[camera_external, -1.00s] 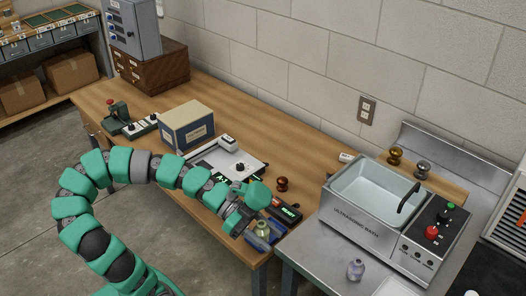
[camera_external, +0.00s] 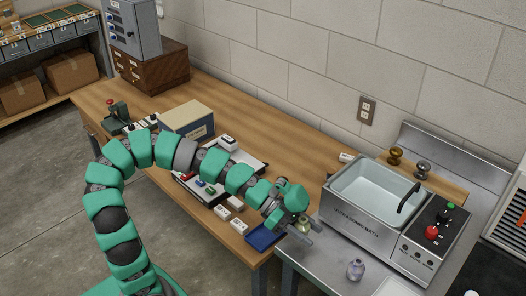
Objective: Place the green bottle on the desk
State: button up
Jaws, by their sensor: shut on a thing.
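The green bottle (camera_external: 303,227) shows as a small yellowish-green shape at my gripper (camera_external: 300,232), at the right end of the arm. My gripper is shut on it and hides most of it. In the picture, it is over the near left edge of the metal bench, beside the right end of the wooden desk (camera_external: 245,103). I cannot tell the bottle's exact height. A blue tray (camera_external: 262,238) lies on the desk's near right corner, left of my gripper, and looks empty.
A purple-tinted bottle (camera_external: 355,269) stands on the metal bench (camera_external: 325,262), in front of the ultrasonic bath (camera_external: 352,222). Small white blocks (camera_external: 238,226), a white-topped device (camera_external: 247,160) and a box (camera_external: 187,119) stand on the desk. The desk's back strip is clear.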

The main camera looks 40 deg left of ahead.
aim_at(313, 238)
jog(key=shift+w+d+f, duration=0.15)
jog(key=shift+w+d, duration=0.5)
jog(key=shift+w, duration=0.2)
jog(key=shift+f+b, duration=0.95)
jog(key=shift+f, duration=0.55)
jog(key=shift+f+b, duration=0.25)
jog(key=shift+b, duration=0.05)
jog(key=o, duration=1)
jog(key=shift+a+r+p, duration=0.1)
jog(key=shift+r+p, duration=0.1)
jog(key=shift+p, duration=0.35)
jog(key=p+v, duration=0.2)
jog(key=v, duration=1.1)
jog(key=shift+s+a, duration=0.25)
jog(key=shift+a, duration=0.1)
